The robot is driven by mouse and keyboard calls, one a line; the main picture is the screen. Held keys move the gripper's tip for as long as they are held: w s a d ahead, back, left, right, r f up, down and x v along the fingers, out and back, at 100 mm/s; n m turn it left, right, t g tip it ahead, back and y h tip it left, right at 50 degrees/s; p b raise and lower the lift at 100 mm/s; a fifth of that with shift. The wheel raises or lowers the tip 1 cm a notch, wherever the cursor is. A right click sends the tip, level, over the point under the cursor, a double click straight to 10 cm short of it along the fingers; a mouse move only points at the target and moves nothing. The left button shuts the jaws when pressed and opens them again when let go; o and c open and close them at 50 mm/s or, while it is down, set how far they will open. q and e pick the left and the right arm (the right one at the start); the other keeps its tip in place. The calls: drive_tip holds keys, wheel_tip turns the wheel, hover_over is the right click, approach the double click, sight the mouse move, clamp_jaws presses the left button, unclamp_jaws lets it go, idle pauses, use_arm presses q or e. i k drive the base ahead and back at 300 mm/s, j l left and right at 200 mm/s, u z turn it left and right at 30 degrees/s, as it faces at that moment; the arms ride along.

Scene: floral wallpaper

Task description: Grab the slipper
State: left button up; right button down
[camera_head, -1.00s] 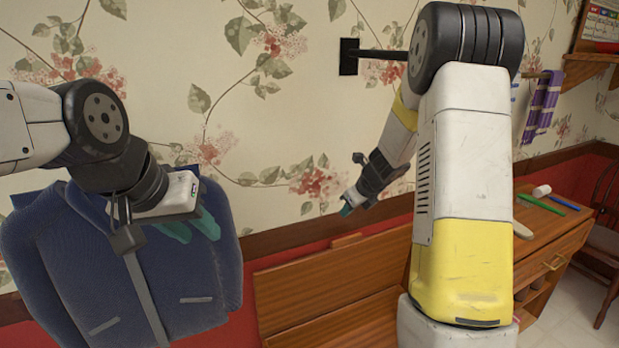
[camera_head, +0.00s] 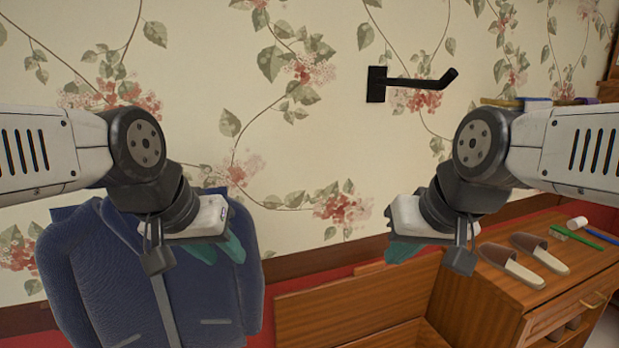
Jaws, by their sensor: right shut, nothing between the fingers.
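A pair of brown-strapped slippers with pale soles lies on the wooden cabinet top at the right. One slipper (camera_head: 511,265) is nearer to my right arm, and the other slipper (camera_head: 540,253) is just right of it. My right gripper (camera_head: 405,250) is shut and empty, left of the slippers and apart from them; its wrist partly covers its fingers. My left gripper (camera_head: 218,248) is in front of the blue jacket (camera_head: 110,270), its teal fingers looking spread with nothing seen between them. I cannot tell whether it touches the jacket.
A black wall hook (camera_head: 405,84) sticks out from the wallpaper above my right gripper. A green-handled brush (camera_head: 575,238) and a white cylinder (camera_head: 577,222) lie behind the slippers. The open wooden bench (camera_head: 350,305) is below, left of the cabinet (camera_head: 500,295).

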sight(504, 258)
drive_tip(key=z, duration=1.45)
drive_tip(key=i+l+u, duration=0.35)
drive_tip(key=i+l, duration=0.2)
drive_tip(key=i+l+u, duration=0.15)
drive_tip(key=i+l, duration=0.15)
drive_tip(key=i+l+u, duration=0.15)
drive_tip(key=l, duration=0.3)
drive_tip(key=i+l+u, duration=0.35)
drive_tip(key=i+l, duration=0.15)
drive_tip(key=l, duration=0.3)
